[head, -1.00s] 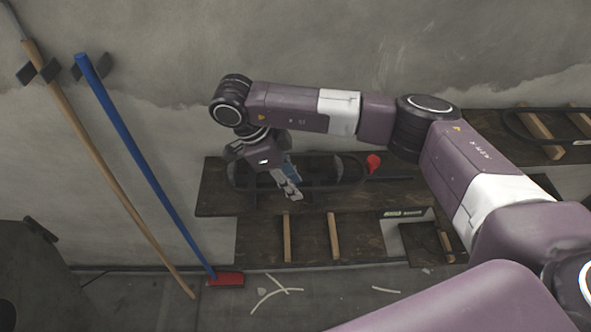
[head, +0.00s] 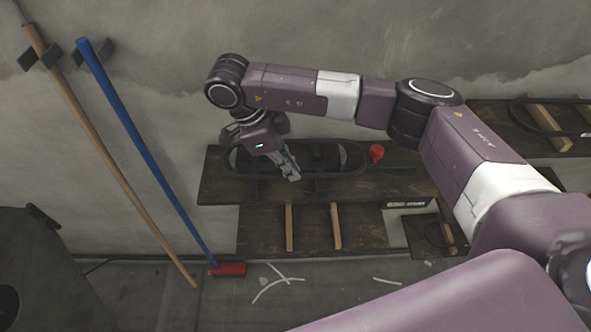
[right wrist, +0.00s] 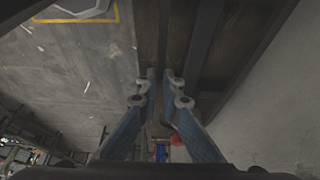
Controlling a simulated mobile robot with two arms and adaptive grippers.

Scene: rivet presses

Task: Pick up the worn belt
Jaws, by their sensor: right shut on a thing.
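The worn belt (head: 340,172) is a thin black loop around two dark round pulleys on the upper dark wooden board (head: 212,187). My right gripper (head: 292,176) reaches down from above to the loop's front run. Its fingers are close together and shut on the belt there, though the grip itself is dark and hard to make out. In the right wrist view my two blue fingers (right wrist: 160,84) point along a long dark board, with a dark strip between the tips. The belt's ends are partly hidden in shadow. My left gripper is not in view.
A red knob (head: 376,153) is right of the loop. Another black loop (head: 515,118) is at far right. A blue-handled tool (head: 145,150) and a wooden pole (head: 100,145) lean left. White strips (head: 275,285) lie on the floor.

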